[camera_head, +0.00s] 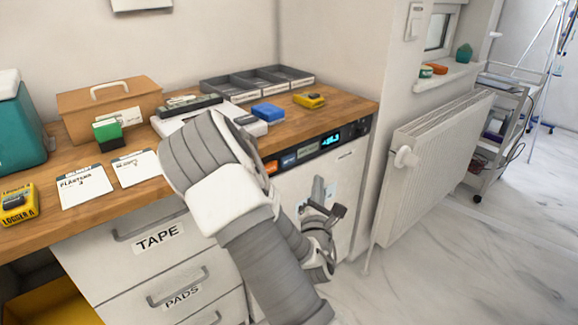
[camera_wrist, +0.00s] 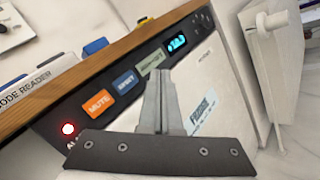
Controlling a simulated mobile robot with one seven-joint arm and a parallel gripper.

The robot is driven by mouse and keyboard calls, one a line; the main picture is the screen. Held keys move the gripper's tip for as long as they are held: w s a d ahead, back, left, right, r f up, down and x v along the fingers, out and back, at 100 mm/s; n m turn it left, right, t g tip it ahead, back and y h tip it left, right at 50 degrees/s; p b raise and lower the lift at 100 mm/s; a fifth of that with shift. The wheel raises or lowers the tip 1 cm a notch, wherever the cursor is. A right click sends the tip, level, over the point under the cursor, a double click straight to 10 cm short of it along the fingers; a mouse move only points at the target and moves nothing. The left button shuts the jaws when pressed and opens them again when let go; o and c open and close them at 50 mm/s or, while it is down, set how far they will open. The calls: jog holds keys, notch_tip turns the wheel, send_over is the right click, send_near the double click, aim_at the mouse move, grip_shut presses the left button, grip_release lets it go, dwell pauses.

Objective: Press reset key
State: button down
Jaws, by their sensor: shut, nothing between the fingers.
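The reset key is a blue key (camera_wrist: 126,80) with white lettering on a dark control panel in the wrist view. In the head view the blue key (camera_head: 288,160) shows small on the panel under the counter edge. An orange MUTE key (camera_wrist: 99,102) is left of it and a grey-green key (camera_wrist: 153,61) is right of it. My gripper (camera_head: 319,187) is shut and empty in front of the white door below the panel. In the wrist view my gripper's fingertips (camera_wrist: 160,73) appear just below the grey-green key, right of the reset key. Whether they touch anything cannot be told.
A lit blue display (camera_wrist: 177,42) is at the panel's right, and a red lamp (camera_wrist: 68,128) glows at its left. The wooden counter (camera_head: 355,105) overhangs above, carrying trays and boxes. A white radiator (camera_head: 435,150) stands to the right, with open floor before it.

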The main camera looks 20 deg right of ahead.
jog(key=shift+w, duration=0.1)
dwell(0.3)
send_near(293, 159)
jog(key=shift+s+d+x, duration=0.1)
jog(key=shift+d+x, duration=0.05)
jog(key=shift+x, duration=0.7)
jog(key=shift+s+d+x, duration=0.1)
jog(key=shift+d+x, duration=0.1)
jog(key=shift+x, duration=0.7)
jog(key=shift+s+d+x, duration=0.1)
jog(key=shift+d+x, duration=0.05)
jog(key=shift+x, duration=0.7)
jog(key=shift+w, duration=0.1)
jog(key=shift+w+a, duration=0.15)
jog(key=shift+w, duration=0.15)
jog(key=shift+w+a, duration=0.2)
jog(key=shift+w, duration=0.3)
dwell(0.8)
jog(key=shift+s+d, duration=0.3)
jog(key=shift+s, duration=0.55)
